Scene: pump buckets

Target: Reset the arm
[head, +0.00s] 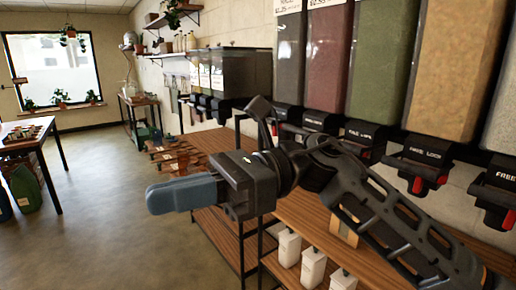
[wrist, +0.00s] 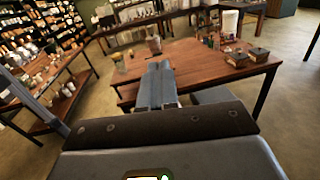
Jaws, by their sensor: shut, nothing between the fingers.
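My gripper (head: 160,198) is at the lower left of the middle in the head view, its blue-grey fingers pointing left. The fingers are closed together with nothing held. They also show closed in the wrist view (wrist: 157,68). My black arm reaches in from the lower right, in front of the dispenser row and the wooden shelf unit. The gripper is in free air, apart from the shelf edge. In the wrist view a wooden table (wrist: 200,55) lies beyond the fingers.
Tall bulk dispensers (head: 380,70) line the right wall above a wooden shelf (head: 300,210). White bottles (head: 313,267) stand on the lower shelf. A table (head: 30,135) stands at far left. Open floor (head: 110,210) lies left of the gripper. Stocked shelves (wrist: 35,35) fill the wrist view's left.

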